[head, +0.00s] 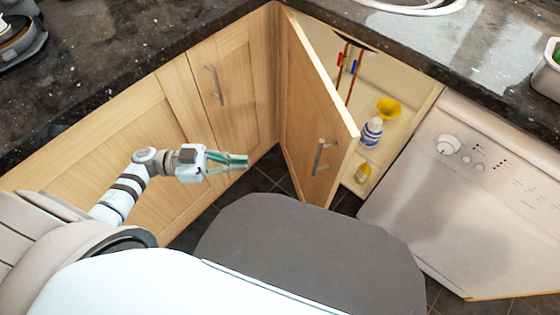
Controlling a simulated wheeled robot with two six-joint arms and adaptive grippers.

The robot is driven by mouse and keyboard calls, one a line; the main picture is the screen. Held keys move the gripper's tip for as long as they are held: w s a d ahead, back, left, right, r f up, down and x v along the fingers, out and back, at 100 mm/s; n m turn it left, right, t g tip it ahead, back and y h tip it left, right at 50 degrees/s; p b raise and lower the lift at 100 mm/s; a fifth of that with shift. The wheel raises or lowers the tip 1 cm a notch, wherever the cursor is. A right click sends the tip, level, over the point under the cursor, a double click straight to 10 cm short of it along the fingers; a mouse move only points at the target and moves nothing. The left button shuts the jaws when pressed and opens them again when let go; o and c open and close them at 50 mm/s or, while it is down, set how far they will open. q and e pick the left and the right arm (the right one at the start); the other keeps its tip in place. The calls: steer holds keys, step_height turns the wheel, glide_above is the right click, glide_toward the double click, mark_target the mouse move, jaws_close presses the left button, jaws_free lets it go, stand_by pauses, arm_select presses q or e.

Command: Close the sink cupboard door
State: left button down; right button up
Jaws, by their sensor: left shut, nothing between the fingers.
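The sink cupboard door (312,125) is a light wood door standing wide open, hinged on its left side at the corner. Its bar handle (321,157) is near the free edge. The open cupboard (395,75) shows to the right of the door, under the sink (415,5). My left gripper (246,161) is shut and empty, to the left of the door and apart from it, on the handle side. My right gripper is not in view.
Inside the cupboard are red and blue valves on pipes (349,70), a blue-and-white bottle (372,131), a yellow item (389,108) and a small yellow bottle (363,173). A white appliance (460,200) stands right of the opening. A closed wood cupboard (230,90) stands left.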

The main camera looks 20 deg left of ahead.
arm_select(q)
steer(key=p+x, duration=0.1)
steer(key=x, duration=0.9)
steer(key=shift+w+d, duration=0.1)
steer(key=shift+d, duration=0.05)
